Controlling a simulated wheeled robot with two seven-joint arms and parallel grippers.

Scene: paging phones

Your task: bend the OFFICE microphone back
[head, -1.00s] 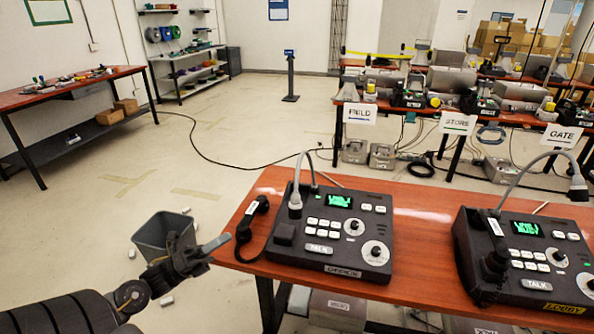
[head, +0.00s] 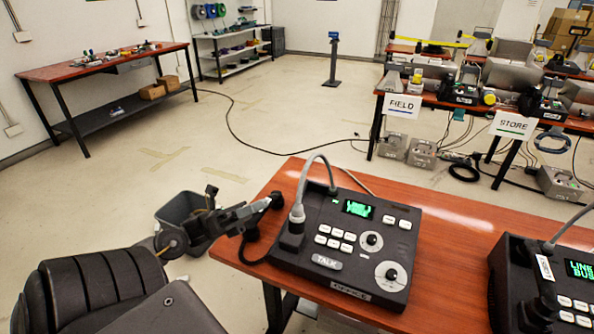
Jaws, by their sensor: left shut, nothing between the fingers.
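The OFFICE paging phone (head: 376,246) is a black console at the left end of the red-brown table, with a lit green screen and an OFFICE label on its front edge. Its grey gooseneck microphone (head: 297,212) arches up from the back and bends forward, its head hanging down over the console's left part. My left gripper (head: 262,206) is shut and empty, just left of the microphone in the picture, apart from it. My right gripper is out of view.
The LOBBY phone (head: 567,290) stands on the same table (head: 450,215) at the right, partly cut off. A grey bin (head: 180,211) stands on the floor behind my left gripper. Bare table lies between the two phones.

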